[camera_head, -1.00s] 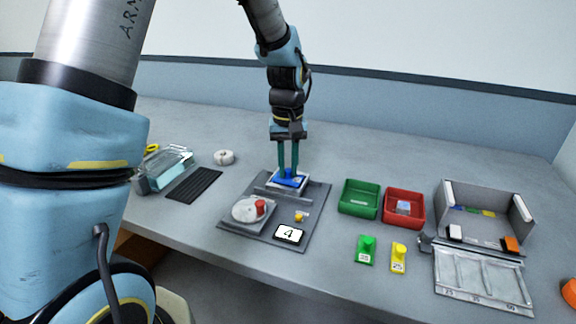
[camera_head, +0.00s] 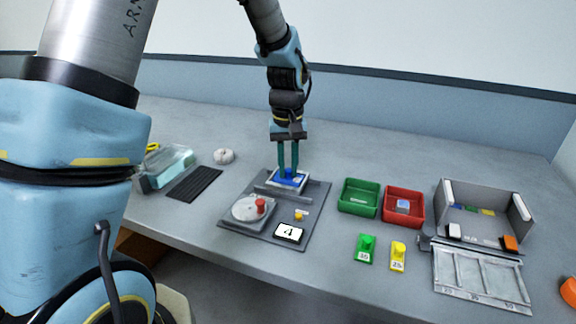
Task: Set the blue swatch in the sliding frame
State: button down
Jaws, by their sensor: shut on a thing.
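The blue swatch (camera_head: 290,181) lies at the white-edged sliding frame (camera_head: 271,188), at the back of a dark grey board (camera_head: 310,214). My gripper (camera_head: 288,173) points straight down over it, its two teal fingers shut on the blue knob of the swatch. The fingers hide part of the knob. I cannot tell whether the swatch is fully seated or slightly above the frame.
Green (camera_head: 359,198) and red (camera_head: 403,207) trays, weights and a grey open box (camera_head: 484,217) stand right. A black ribbed strip (camera_head: 194,184) lies left.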

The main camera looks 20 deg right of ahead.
jog(key=c, duration=0.7)
grip_release()
jog(key=shift+o, duration=0.5)
jog(key=o, duration=0.3)
jog(key=shift+r, duration=0.1)
notch_tip(320, 180, up, 6)
jog(key=p, duration=0.5)
